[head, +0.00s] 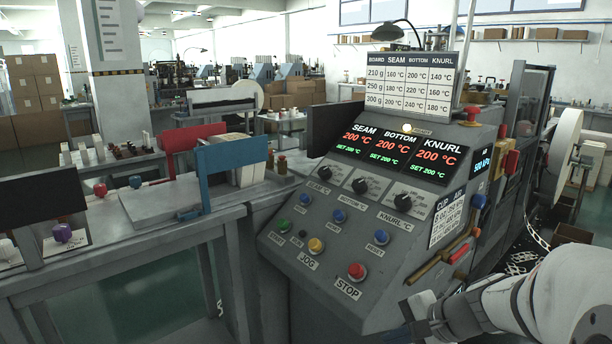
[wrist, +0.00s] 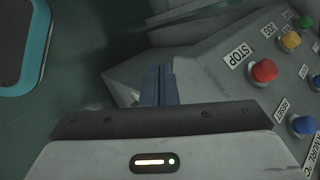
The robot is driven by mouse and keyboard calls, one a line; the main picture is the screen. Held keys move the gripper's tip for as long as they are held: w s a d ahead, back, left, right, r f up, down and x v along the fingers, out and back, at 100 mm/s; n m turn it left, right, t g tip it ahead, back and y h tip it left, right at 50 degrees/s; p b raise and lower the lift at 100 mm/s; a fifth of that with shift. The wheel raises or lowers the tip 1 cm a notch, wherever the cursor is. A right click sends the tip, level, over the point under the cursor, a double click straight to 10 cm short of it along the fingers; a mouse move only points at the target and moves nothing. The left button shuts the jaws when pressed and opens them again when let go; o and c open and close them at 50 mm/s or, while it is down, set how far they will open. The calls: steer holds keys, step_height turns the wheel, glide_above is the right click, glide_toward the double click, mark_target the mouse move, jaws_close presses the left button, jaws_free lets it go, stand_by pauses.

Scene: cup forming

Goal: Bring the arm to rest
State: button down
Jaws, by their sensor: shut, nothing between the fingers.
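My gripper (head: 408,324) is at the lower right of the head view, in front of the lower right part of the control panel (head: 290,240). In the wrist view, its blue fingers (wrist: 158,86) are together with nothing between them. The fingers are apart from the red STOP button (wrist: 263,71), which lies to their right in that view. The STOP button also shows in the head view (head: 357,271), left of and above my gripper. My white arm comes in from the right edge of the head view.
The panel carries several knobs and coloured buttons, with displays (head: 386,149) reading 200 °C. A brass-ended lever (head: 424,272) stands just above my gripper. A bench (head: 165,212) with red and blue plates stands at the left. A white paper reel (head: 563,142) is at the right.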

steer(key=s+r+n+g+h+p, duration=0.1)
steer(key=s+r+n+h+p, duration=0.2)
steer(key=s+r+n+p, duration=0.2)
steer(key=s+a+r+n+g+h+p, duration=0.1)
steer(key=s+r+n+h+p, duration=0.2)
steer(key=r, duration=0.8)
steer(key=s+n+p, duration=0.2)
steer(key=n+p, duration=0.2)
steer(key=shift+s+a+h, duration=0.25)
steer(key=shift+s+h, duration=0.05)
steer(key=shift+s, duration=0.1)
steer(key=shift+r, duration=0.1)
